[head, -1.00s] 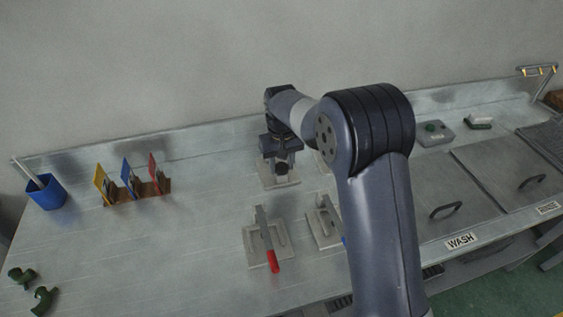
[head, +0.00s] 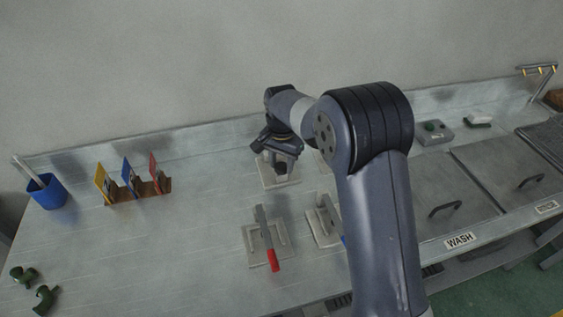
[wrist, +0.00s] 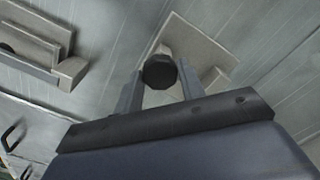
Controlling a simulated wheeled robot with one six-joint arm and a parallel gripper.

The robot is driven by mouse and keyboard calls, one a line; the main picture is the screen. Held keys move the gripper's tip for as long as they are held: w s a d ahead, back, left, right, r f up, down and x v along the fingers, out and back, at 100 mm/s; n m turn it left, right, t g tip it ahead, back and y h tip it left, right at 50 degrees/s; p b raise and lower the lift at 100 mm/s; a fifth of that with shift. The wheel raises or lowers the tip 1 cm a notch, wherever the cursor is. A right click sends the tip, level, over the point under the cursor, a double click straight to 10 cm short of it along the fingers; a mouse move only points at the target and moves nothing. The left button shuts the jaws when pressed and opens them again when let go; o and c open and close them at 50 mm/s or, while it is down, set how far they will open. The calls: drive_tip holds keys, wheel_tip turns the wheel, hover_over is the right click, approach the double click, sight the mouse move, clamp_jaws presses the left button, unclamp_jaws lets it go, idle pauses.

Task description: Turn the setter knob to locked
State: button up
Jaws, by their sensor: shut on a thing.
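The setter knob (wrist: 160,71) is a dark, many-sided cap standing on a pale metal plate (wrist: 200,48) in the wrist view. My gripper (wrist: 160,84) has one finger on each side of the knob and is shut on it. In the head view my gripper (head: 279,163) points down over the same plate (head: 283,184) near the back of the bench. The arm and gripper hide much of the knob there. I cannot make out a lock mark on the knob.
In front stand a plate with a red-handled lever (head: 271,258) and another fixture (head: 321,225), partly behind my arm. A rack of coloured cards (head: 140,190) and a blue cup (head: 47,192) stand left. Lidded WASH tanks (head: 447,190) are on the right. The left-centre bench is clear.

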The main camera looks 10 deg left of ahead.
sight(281, 166)
drive_tip(key=shift+m, duration=0.3)
idle(0.4)
drive_tip(key=o, duration=1)
wheel_tip(281, 166, up, 11)
drive_tip(key=shift+f+b, duration=0.1)
drive_tip(key=shift+b, duration=0.3)
wheel_tip(281, 166, down, 11)
drive_tip(key=shift+p, duration=0.4)
